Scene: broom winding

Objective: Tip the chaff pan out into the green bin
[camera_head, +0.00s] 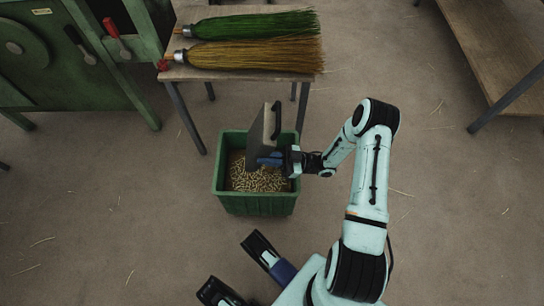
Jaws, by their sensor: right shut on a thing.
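The green bin (255,204) stands on the floor below the bench, open at the top, with tan pellet-like chaff (255,178) spread inside. The grey chaff pan (262,132) is steeply tilted, nearly on edge, over the back right part of the bin. A dark handle (277,120) shows at its upper right. My right gripper (272,160) is shut on the pan at its lower right, over the bin's right side. The inside of the pan is hidden, so I cannot tell whether chaff is in it.
A wooden bench (300,74) behind the bin carries a green broom (255,24) and a tan broom (255,54). Its legs stand behind and beside the bin. A green machine (60,60) is at the left, another table (505,40) at the upper right. Floor left of the bin is clear.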

